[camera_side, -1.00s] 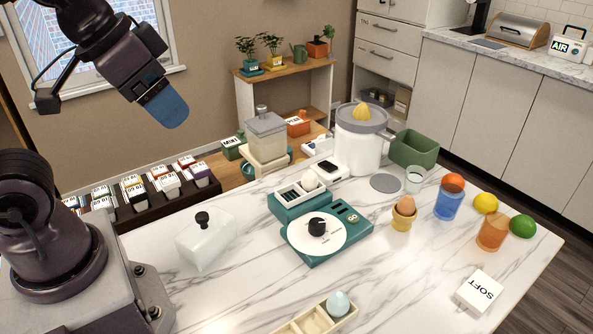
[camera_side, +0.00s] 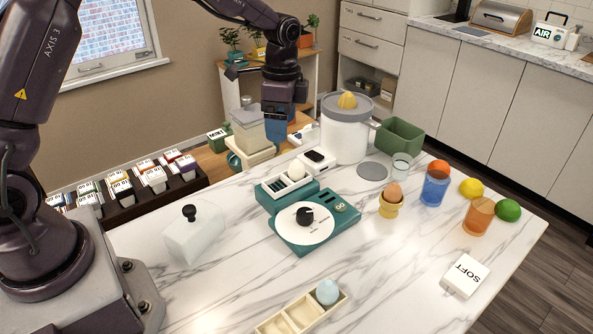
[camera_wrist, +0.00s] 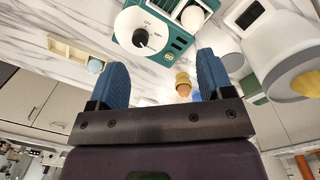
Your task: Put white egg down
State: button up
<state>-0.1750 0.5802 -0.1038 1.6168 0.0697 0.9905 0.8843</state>
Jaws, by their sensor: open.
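The white egg (camera_side: 296,171) sits in the white rack at the back of the teal dial device (camera_side: 322,236). It also shows in the wrist view (camera_wrist: 192,17), near the top edge. My gripper (camera_side: 281,132) hangs above and behind the device in the side view, apart from the egg. In the wrist view its two blue fingers (camera_wrist: 162,65) are spread with nothing between them. A pale blue egg (camera_side: 327,291) sits in an end compartment of the cream wooden tray (camera_side: 272,326). A brown egg (camera_side: 394,192) stands in a yellow cup (camera_side: 389,209).
A white juicer (camera_side: 345,135) stands behind the device on the right. A lidded butter dish (camera_side: 193,236) is at left. Blue (camera_side: 434,190) and orange glasses (camera_side: 478,217) and a white SOFT block (camera_side: 465,275) stand at right.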

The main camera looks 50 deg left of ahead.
aim_at(297, 160)
jog(key=w+a+f+m, duration=0.1)
jog(key=w+f+m, duration=0.1)
jog(key=w+m, duration=0.5)
jog(key=shift+m, duration=0.7)
jog(key=f, duration=0.4)
jog(key=s+f, duration=0.1)
jog(key=f, duration=0.1)
jog(key=shift+s+f, duration=0.1)
jog(key=shift+f, duration=0.3)
jog(key=shift+s+a+f, duration=0.1)
jog(key=shift+s+f, duration=0.05)
jog(key=shift+f, duration=0.75)
jog(key=shift+s+a+f, duration=0.1)
jog(key=shift+f, duration=0.75)
jog(key=shift+s+a+f, duration=0.1)
jog(key=shift+s+f, duration=0.05)
jog(key=shift+f, duration=0.75)
jog(key=c, duration=1.1)
